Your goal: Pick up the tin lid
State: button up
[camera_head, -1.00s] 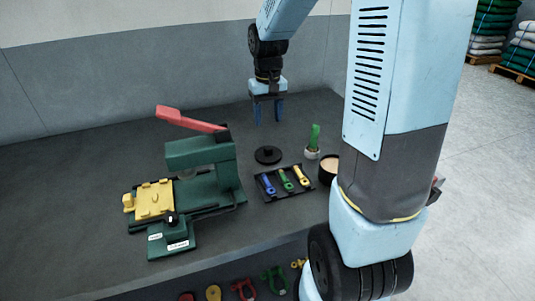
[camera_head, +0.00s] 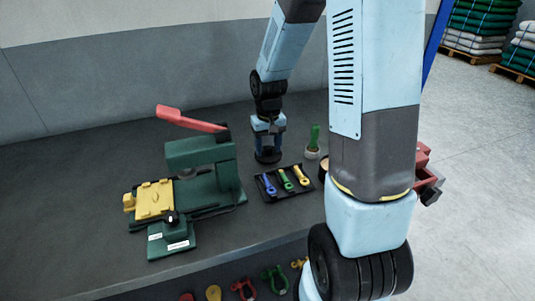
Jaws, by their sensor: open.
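The tin lid (camera_head: 268,157) is a dark round disc lying on the grey bench, towards the back. My gripper (camera_head: 269,146) points straight down over it, with its blue fingers apart. The fingertips are low, close to the top of the lid, and cover part of it. I cannot tell whether they touch its knob. The open round tin (camera_head: 323,168) stands to the right, mostly hidden behind my arm.
A black tray (camera_head: 284,193) with blue, green and yellow tools lies just in front of the lid. A potted green cactus (camera_head: 314,139) stands to the right. A green press (camera_head: 203,160) with a red lever is to the left. The bench (camera_head: 85,165) is clear at far left.

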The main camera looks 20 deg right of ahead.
jog(key=shift+f, duration=0.1)
grip_shut()
dwell(0.5)
